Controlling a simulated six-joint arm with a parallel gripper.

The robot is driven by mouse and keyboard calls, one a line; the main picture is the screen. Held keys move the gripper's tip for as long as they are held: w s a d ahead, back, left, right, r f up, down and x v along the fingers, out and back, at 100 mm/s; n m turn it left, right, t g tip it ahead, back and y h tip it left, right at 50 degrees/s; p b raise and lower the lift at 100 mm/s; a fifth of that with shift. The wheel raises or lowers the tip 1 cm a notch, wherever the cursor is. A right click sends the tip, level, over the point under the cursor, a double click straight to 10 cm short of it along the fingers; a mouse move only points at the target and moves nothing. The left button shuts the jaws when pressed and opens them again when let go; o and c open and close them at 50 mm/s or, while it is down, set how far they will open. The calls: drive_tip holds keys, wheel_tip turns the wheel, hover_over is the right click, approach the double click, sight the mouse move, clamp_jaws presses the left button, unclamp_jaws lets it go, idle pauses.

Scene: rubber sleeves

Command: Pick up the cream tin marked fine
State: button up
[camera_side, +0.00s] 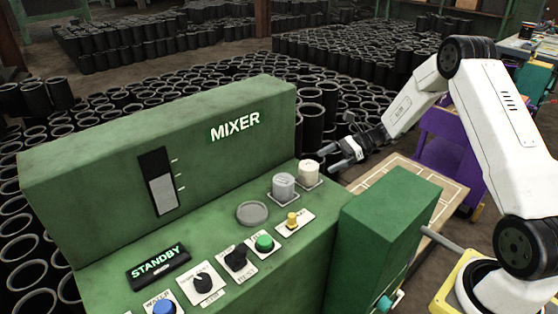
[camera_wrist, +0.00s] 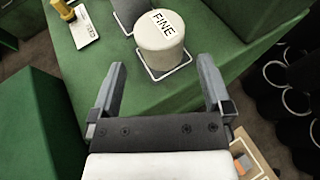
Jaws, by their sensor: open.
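The cream tin (camera_wrist: 162,41) shows a white label reading FINE in the wrist view. It stands upright on a white-outlined square on the green mixer panel. In the side view the cream tin (camera_side: 309,173) stands at the panel's far right, next to a grey tin (camera_side: 284,187). My gripper (camera_side: 342,155) is just to the right of the cream tin in the side view, apart from it. In the wrist view my gripper (camera_wrist: 163,88) has its two fingers spread wide, with nothing between them, and the tin lies beyond the fingertips.
The green mixer back wall (camera_side: 170,135) rises behind the tins. A round grey disc (camera_side: 252,212), a yellow knob (camera_side: 292,220) and a green button (camera_side: 264,243) sit nearby on the panel. A green box (camera_side: 385,235) stands at the front right. Many black sleeves (camera_side: 225,75) cover the floor behind.

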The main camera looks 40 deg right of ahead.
sight(308, 172)
drive_tip(key=shift+d+f, duration=0.2)
drive_tip(key=shift+d, duration=0.25)
drive_tip(key=shift+a, duration=0.1)
drive_tip(key=shift+x, duration=1.25)
drive_tip(key=shift+f, duration=0.1)
drive_tip(key=shift+x, duration=2.55)
drive_tip(key=shift+s+f, duration=0.1)
drive_tip(key=shift+c, duration=0.2)
drive_tip(key=c, duration=1.2)
